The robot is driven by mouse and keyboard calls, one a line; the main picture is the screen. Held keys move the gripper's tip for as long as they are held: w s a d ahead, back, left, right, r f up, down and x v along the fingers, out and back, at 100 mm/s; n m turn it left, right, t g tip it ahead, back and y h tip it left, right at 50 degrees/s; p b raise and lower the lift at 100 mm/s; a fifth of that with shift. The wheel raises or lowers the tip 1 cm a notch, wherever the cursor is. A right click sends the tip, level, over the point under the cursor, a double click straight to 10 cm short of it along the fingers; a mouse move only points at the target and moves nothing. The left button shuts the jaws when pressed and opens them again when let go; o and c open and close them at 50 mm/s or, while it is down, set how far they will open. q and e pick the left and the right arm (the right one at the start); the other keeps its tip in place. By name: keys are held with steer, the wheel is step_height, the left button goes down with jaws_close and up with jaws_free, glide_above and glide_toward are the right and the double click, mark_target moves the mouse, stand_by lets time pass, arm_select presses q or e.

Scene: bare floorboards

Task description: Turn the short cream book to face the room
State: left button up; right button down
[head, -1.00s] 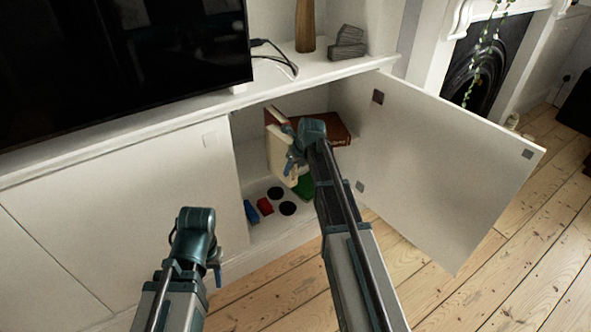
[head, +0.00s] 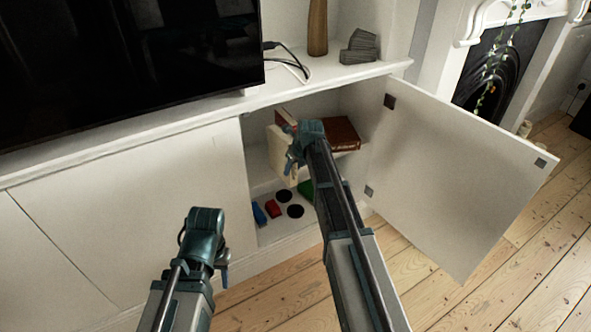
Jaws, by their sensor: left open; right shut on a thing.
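The short cream book (head: 281,150) stands upright in the open cabinet, partly hidden by my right gripper. My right gripper (head: 291,162) is shut on the cream book at its right side. My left gripper (head: 222,268) is open and empty, low in front of the closed cabinet door, apart from the book. Its fingers are small and partly hidden by the wrist.
A brown book (head: 341,132) lies on the cabinet shelf behind my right arm. Blue (head: 259,213) and red (head: 273,208) blocks, dark discs (head: 295,211) and a green thing (head: 306,188) lie on the cabinet floor. The open door (head: 455,180) bounds the right side.

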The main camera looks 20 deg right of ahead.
steer(key=shift+m, duration=0.5)
steer(key=shift+w+a, duration=4.05)
steer(key=shift+w, duration=0.2)
steer(key=shift+f, duration=0.25)
steer(key=shift+c, duration=1.6)
jaws_free()
steer(key=shift+s+r, duration=0.1)
